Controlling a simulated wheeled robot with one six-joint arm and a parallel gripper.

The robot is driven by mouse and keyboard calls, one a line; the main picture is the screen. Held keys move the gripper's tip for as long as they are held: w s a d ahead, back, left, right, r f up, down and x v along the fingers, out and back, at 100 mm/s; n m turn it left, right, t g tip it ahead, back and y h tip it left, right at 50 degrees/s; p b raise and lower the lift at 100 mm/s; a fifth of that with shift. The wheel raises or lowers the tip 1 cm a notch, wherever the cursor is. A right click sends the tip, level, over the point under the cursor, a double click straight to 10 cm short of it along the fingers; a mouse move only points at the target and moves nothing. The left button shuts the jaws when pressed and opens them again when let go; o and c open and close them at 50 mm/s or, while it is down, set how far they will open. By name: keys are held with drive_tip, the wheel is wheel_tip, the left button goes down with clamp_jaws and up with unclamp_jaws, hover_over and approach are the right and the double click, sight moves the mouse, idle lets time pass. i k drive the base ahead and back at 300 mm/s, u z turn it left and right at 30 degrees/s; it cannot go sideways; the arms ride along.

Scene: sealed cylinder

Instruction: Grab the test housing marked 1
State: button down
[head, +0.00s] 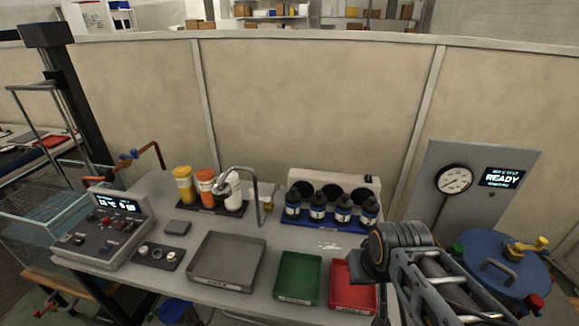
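Several dark blue cylinders with black tops and pale labels stand upright in a row in a blue rack (345,227) at the back right of the bench. From left to right I see a first cylinder (292,204), a second cylinder (317,206) and a third cylinder (343,209), with more beside them. They look like the test housings, but their marks are too small to read, so I cannot tell which is 1. My gripper (367,265) is at the dark end of my arm, over the red tray and in front of the rack. Its fingers cannot be made out.
A grey tray (223,285), green tray (298,297) and red tray (342,295) line the bench front. Yellow, orange and white containers (206,188) stand left of a curved tap (260,205). A control box (110,230) is far left; a blue lidded vessel (480,262) is right.

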sight(292, 197)
drive_tip(key=u, duration=0.45)
drive_tip(key=k, duration=1.15)
drive_tip(key=u, duration=1.35)
drive_tip(key=i, duration=1.2)
drive_tip(key=z, duration=0.8)
drive_tip(key=i, duration=0.5)
drive_tip(key=z, duration=0.55)
